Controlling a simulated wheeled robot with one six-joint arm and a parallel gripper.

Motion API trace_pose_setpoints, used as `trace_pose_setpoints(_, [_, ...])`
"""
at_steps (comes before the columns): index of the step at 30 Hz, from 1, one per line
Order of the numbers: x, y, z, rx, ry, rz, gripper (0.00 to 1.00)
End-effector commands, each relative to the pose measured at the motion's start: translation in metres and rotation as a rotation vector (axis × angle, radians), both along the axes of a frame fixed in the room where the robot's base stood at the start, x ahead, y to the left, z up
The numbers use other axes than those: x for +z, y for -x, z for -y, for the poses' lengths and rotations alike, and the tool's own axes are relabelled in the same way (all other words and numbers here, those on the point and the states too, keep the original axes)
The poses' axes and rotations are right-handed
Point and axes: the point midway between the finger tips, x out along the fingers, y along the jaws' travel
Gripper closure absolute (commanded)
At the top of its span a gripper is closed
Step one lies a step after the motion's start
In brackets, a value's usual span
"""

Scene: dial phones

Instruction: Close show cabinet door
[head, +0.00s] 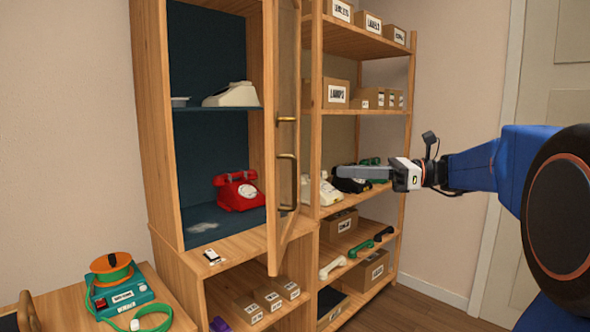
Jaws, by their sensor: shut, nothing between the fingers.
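The show cabinet (152,130) is a tall wooden case with a dark blue inside. Its door (271,120), a wooden frame with a clear pane, stands wide open, swung out from the cabinet's right side. A brass handle (288,182) is on the door, with a smaller brass fitting (287,119) above it. A red dial phone (237,190) stands inside on the lower level, and a white phone (232,95) on the shelf above. My gripper (340,172) is shut and empty, to the right of the door and apart from the handle in the picture, in front of the shelving.
Open wooden shelving (405,120) with labelled boxes, phones and handsets stands right of the door. A small card (212,257) lies on the ledge before the cabinet. A side table at lower left holds a teal device (125,295) with an orange-green spool.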

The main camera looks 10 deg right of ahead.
Motion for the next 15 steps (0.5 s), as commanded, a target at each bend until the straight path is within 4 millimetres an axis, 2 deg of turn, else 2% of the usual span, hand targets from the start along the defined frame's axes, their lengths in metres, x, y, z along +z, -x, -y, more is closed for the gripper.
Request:
trace_pose_setpoints(5, [0.005,-0.005,-0.001,-0.001,-0.025,-0.005,1.0])
trace_pose_setpoints(15, [0.005,-0.019,-0.041,0.002,-0.022,-0.004,1.0])
